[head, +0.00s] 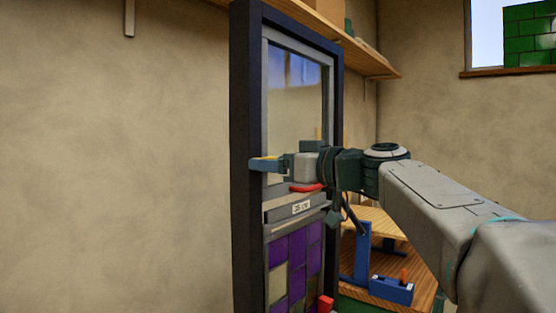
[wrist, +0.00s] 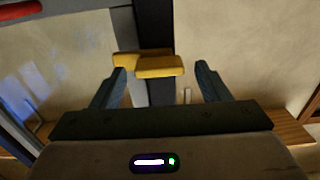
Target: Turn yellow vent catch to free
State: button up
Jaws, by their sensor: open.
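The yellow vent catch (wrist: 160,67) shows in the wrist view against the dark frame upright, with a second yellow part (wrist: 126,60) just left of and behind it. My gripper (wrist: 160,72) is open, with one blue-grey finger on each side of the catch. The catch lies between the fingers near their tips; I cannot tell whether either touches it.
A red handle (head: 305,187) sits just below my gripper on the panel, above a labelled rail (head: 300,208). Purple leaded panes (head: 297,245) fill the lower part. A wooden bench (head: 385,228) with a blue tool (head: 391,289) stands right. Open wall lies left.

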jog(key=c, duration=1)
jog(key=shift+w+d+f+m+b, duration=0.1)
jog(key=shift+m+b, duration=0.3)
jog(key=shift+m, duration=4.05)
jog(key=shift+w+f+m+b, duration=0.1)
jog(key=shift+m+b, duration=0.25)
jog(key=shift+m, duration=4.1)
